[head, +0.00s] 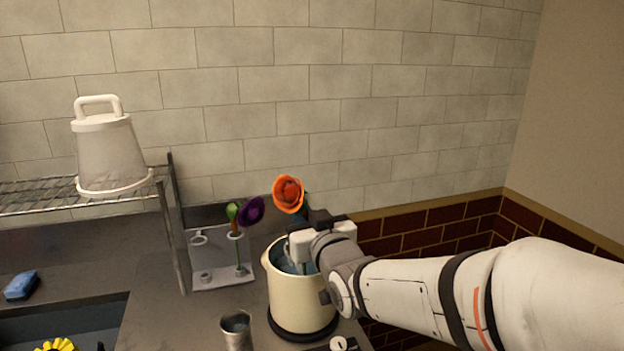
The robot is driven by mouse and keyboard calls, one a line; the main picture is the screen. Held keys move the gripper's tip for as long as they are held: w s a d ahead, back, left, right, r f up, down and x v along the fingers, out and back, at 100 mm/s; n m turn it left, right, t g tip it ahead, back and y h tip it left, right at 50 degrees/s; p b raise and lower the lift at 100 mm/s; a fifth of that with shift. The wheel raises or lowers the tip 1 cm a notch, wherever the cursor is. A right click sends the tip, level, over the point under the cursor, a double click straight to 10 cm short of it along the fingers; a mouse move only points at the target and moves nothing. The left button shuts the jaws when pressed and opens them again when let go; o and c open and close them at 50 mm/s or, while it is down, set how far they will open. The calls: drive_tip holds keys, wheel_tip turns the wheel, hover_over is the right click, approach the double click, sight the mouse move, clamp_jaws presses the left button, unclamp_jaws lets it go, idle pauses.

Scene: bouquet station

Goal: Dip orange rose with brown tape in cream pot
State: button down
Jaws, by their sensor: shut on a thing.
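The orange rose (289,193) is upright, its bloom above my gripper (312,235). My gripper is shut on the rose's stem, over the mouth of the cream pot (300,301). Most of the stem and any brown tape are hidden by my gripper and the pot. I cannot tell how deep the stem's lower end reaches. The pot stands on the counter with blue-grey content showing at its rim.
A stand (222,275) left of the pot holds a purple flower (251,211) and a green bud. A metal cup (236,330) stands in front. A wire rack (60,192) bears an upturned bucket (107,152). A blue sponge (21,285) lies far left, near a sink and yellow flower (58,345).

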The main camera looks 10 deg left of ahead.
sight(308, 161)
drive_tip(key=shift+r, duration=0.1)
idle(0.3)
drive_tip(key=shift+r+p, duration=2.65)
drive_tip(key=shift+r, duration=3.1)
